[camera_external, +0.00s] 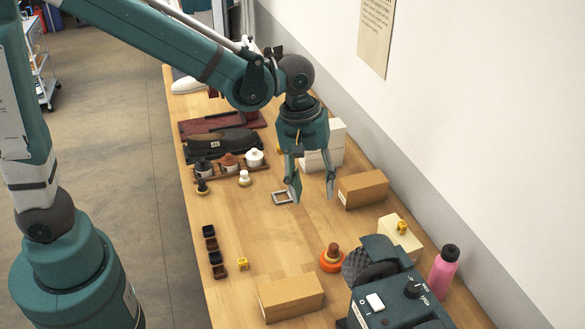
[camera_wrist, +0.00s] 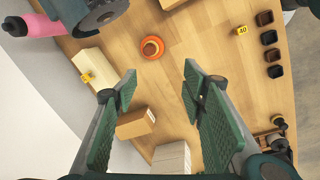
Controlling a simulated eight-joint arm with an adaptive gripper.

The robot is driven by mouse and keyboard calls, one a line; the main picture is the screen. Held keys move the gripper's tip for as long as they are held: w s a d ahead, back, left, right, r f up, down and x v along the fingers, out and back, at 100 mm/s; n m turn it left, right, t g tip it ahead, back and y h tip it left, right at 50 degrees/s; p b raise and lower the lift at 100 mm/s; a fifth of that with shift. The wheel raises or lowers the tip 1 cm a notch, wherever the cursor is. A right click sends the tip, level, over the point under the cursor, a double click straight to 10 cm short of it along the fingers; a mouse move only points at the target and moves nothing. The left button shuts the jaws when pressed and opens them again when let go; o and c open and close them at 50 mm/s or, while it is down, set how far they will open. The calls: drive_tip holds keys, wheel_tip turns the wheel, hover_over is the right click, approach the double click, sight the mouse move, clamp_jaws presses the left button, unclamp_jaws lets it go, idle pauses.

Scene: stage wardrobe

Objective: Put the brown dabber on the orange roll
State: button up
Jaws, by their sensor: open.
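The orange roll (camera_external: 329,266) lies on the table near the grey-green machine. A brown dabber (camera_external: 333,249) stands upright on top of it, seemingly resting on the roll. In the wrist view the orange roll (camera_wrist: 146,53) is near the top centre, with the brown dabber (camera_wrist: 151,48) over its middle, seen from above. My gripper (camera_external: 311,193) is open and empty above the table, farther back and apart from both. In the wrist view its two fingers (camera_wrist: 160,85) are spread with bare wood between them.
Cardboard boxes (camera_external: 363,189) (camera_external: 291,297), a machine (camera_external: 398,300) and a pink bottle (camera_external: 443,271) surround the roll. Black and white dabbers (camera_external: 202,187) (camera_external: 244,178) stand before a jar rack (camera_external: 230,175). Small dark cups (camera_external: 214,258) line the left. A grey square frame (camera_external: 283,198) shows by one fingertip.

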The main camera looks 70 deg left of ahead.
drive_tip(key=s+a+r+m+t, duration=0.2)
drive_tip(key=s+r+m, duration=0.1)
drive_tip(key=s, duration=0.4)
drive_tip(key=s+a+r+m+t, duration=0.2)
drive_tip(key=s+m, duration=0.3)
drive_tip(key=s, duration=0.3)
drive_tip(key=s+a+r+m+t+y, duration=0.1)
drive_tip(key=s+a+r+m, duration=0.1)
drive_tip(key=s+r+m, duration=0.2)
drive_tip(key=shift+s+r+t, duration=0.35)
drive_tip(key=shift+s+t, duration=0.05)
drive_tip(key=shift+s, duration=1.5)
